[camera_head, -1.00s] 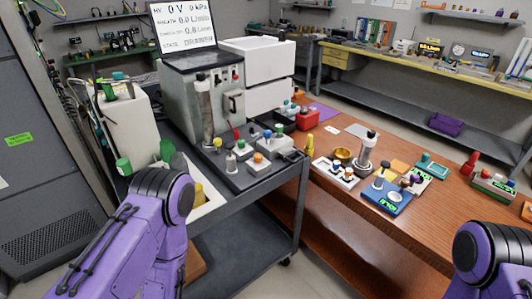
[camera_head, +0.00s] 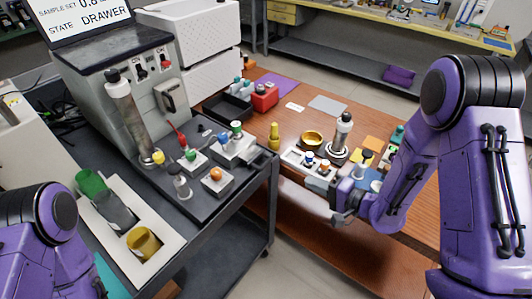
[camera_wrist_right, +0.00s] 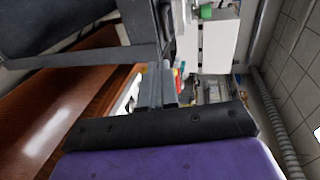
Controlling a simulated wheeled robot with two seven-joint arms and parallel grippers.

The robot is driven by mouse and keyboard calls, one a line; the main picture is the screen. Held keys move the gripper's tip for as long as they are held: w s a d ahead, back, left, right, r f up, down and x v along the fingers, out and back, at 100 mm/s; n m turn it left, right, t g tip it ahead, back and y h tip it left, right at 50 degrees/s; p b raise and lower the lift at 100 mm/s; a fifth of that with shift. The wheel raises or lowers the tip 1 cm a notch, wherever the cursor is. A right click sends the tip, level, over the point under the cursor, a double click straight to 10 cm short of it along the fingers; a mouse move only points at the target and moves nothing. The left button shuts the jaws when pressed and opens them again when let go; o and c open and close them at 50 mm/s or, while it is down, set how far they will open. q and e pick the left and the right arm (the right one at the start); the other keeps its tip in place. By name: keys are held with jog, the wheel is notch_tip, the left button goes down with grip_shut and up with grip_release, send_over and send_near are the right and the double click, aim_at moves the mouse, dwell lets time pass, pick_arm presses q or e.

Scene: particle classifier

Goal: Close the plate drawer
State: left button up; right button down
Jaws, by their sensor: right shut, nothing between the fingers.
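The grey classifier (camera_head: 125,83) stands on the dark cart, its screen (camera_head: 87,15) reading "STATE DRAWER". A dark, shallow open tray (camera_head: 226,110) juts out beside it, in front of the stacked white units (camera_head: 209,75); it looks like the plate drawer, pulled out, though its joint to the machine is unclear. My right gripper (camera_head: 343,212) is shut and empty over the wooden table's near edge, right of the tray and apart from it. Its closed fingers also show in the right wrist view (camera_wrist_right: 162,86). My left arm enters at the lower left; its gripper is out of view.
The cart top holds knobbed blocks, including one with an orange knob (camera_head: 216,175), and a tall metal cylinder (camera_head: 128,115). A red box (camera_head: 264,97), a yellow bottle (camera_head: 274,136) and a brass bowl (camera_head: 312,138) stand on the table. A floor gap separates cart and table.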

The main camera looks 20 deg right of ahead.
jog(key=p, duration=0.3)
send_near(267, 164)
jog(key=x, duration=0.5)
jog(key=shift+w+a+f, duration=0.2)
jog(key=shift+w, duration=0.15)
pick_arm(q)
jog(key=v, duration=0.3)
jog(key=shift+a+r, duration=0.3)
jog(key=shift+r, duration=0.1)
pick_arm(e)
jog(key=shift+w+a+f, duration=0.25)
jog(key=shift+w+a, duration=0.1)
jog(key=shift+w, duration=0.05)
